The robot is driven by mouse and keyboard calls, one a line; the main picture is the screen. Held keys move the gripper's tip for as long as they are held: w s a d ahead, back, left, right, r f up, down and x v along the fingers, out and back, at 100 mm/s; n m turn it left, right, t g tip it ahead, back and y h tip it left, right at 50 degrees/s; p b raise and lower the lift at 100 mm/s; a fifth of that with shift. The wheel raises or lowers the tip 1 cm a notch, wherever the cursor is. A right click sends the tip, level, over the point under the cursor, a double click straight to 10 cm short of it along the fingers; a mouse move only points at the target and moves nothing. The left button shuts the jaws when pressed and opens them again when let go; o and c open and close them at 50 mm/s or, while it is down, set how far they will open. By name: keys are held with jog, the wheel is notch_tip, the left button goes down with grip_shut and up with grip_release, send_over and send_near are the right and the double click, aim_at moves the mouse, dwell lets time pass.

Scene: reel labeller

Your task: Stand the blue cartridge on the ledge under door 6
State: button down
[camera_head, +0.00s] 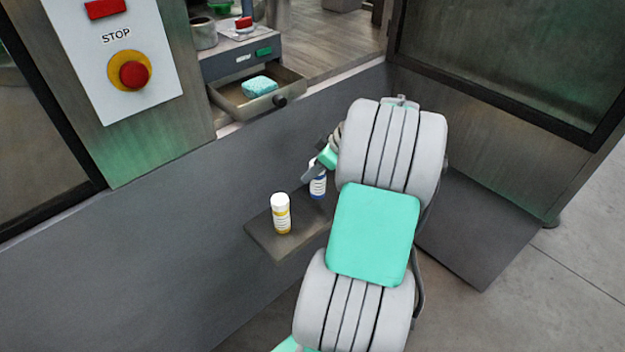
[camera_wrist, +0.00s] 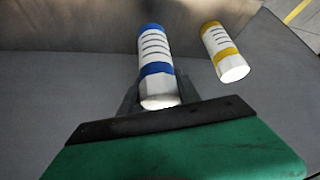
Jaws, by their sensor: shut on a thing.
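The blue cartridge (camera_head: 318,186) is a white cylinder with blue bands. My gripper (camera_head: 316,171) is shut on it near its upper end, in the head view. In the wrist view the blue cartridge (camera_wrist: 156,75) stands out from between the fingers of my gripper (camera_wrist: 155,103). The ledge (camera_head: 276,243) is a small dark shelf on the grey front panel. The cartridge is upright over the ledge or on it; my arm hides part of this, so I cannot tell if its base touches. No door number shows.
A yellow-banded white cartridge (camera_head: 281,214) stands on the ledge to the left of the blue one; it also shows in the wrist view (camera_wrist: 224,52). Above is an open drawer (camera_head: 238,107) with a turquoise sponge (camera_head: 259,87). A red stop button (camera_head: 134,74) is at upper left.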

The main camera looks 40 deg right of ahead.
jog(key=shift+w+d+f+b, duration=0.1)
jog(key=shift+w+f+b, duration=0.15)
jog(key=shift+f, duration=0.85)
jog(key=shift+w+d+f+b, duration=0.1)
jog(key=shift+w+f, duration=0.15)
jog(key=shift+f, duration=0.85)
jog(key=c, duration=0.9)
grip_release()
jog(key=shift+o, duration=0.2)
